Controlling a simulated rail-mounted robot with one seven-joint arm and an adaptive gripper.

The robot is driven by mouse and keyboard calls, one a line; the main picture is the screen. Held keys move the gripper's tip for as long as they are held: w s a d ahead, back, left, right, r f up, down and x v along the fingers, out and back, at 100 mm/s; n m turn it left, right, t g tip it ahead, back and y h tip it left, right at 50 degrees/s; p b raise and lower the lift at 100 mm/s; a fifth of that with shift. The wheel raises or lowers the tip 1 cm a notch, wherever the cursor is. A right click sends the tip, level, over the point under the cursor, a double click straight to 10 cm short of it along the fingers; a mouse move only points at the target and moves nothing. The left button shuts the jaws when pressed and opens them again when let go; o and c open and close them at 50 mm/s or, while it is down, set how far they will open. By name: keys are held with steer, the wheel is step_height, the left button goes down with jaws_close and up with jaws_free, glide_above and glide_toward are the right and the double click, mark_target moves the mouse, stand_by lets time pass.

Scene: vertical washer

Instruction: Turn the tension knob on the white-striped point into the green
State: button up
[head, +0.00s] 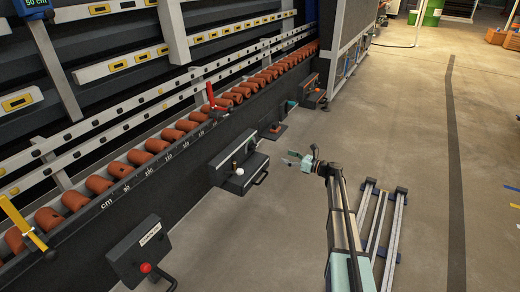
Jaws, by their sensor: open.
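My gripper (295,158) is small in the head view, at the end of my arm near the picture's middle. It is open, with nothing seen between its fingers. It is just right of a dark box (226,162) on the machine's lower side, apart from it in the picture. The box carries a round white knob (239,171) and a black handle (262,178). I cannot tell whether this is the tension knob. No white-striped point or green zone can be made out at this size.
The long machine has a row of orange-brown rollers (157,145) and a scale along its edge. Another dark box (140,252) with a red ball knob (146,268) stands at the lower left. A small red-based part (273,132) lies beyond my gripper. Floor (420,130) at right is clear.

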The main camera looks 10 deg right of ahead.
mark_target(256, 147)
steer(key=b+x, duration=0.5)
steer(key=x, duration=1.2)
steer(key=shift+a+f, duration=0.1)
steer(key=c, duration=1.2)
